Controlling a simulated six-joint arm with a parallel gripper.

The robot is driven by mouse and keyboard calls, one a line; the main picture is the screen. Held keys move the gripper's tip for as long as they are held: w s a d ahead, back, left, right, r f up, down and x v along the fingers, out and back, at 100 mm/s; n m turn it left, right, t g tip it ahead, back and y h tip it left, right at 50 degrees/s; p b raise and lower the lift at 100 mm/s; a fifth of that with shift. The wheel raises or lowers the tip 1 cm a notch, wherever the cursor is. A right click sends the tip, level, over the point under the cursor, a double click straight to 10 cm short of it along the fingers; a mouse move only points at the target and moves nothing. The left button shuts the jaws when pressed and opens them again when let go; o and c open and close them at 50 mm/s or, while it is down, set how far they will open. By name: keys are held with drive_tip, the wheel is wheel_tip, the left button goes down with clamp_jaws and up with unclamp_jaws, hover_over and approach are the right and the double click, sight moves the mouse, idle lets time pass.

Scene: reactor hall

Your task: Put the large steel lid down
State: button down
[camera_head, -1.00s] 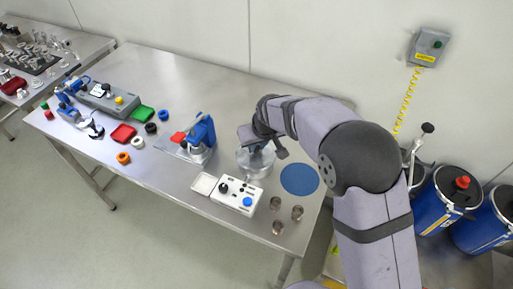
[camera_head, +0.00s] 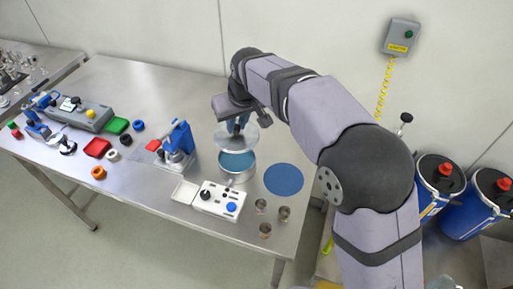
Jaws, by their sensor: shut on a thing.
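The large steel lid (camera_head: 224,138) is a round, shiny disc hanging below my gripper (camera_head: 240,124). My gripper is shut on the lid, though the fingertips are small and partly hidden behind the arm. The lid is above and slightly left of an open steel pot (camera_head: 238,175), apart from it. The blue inside of the pot shows below the lid. A flat blue round mat (camera_head: 283,179) lies bare on the table to the right of the pot.
A white control box (camera_head: 219,200) with a blue button stands in front of the pot, beside a small white tray (camera_head: 184,192). Several small metal cups (camera_head: 284,213) stand near the table's right corner. A blue press (camera_head: 177,145) stands to the left. The steel table (camera_head: 130,85) is clear at the back.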

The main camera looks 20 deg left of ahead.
sight(257, 131)
drive_tip(key=shift+m, duration=0.5)
drive_tip(key=w+d+b, duration=0.1)
drive_tip(key=d, duration=0.1)
drive_tip(key=w+d+r+b, duration=0.1)
drive_tip(key=w+d+b, duration=0.1)
drive_tip(key=shift+w+d+r, duration=0.1)
drive_tip(key=shift+w+d, duration=0.05)
drive_tip(key=shift+d, duration=0.15)
drive_tip(key=s+d+f+m+t+h+b, duration=0.1)
drive_tip(key=s+d+f+m+b, duration=0.1)
drive_tip(key=d+f, duration=0.4)
drive_tip(key=d+m, duration=0.1)
drive_tip(key=d, duration=0.3)
drive_tip(key=shift+s+f, duration=0.2)
drive_tip(key=shift+s, duration=0.15)
drive_tip(key=shift+d, duration=0.1)
drive_tip(key=shift+f+p, duration=1)
drive_tip(key=shift+f, duration=4)
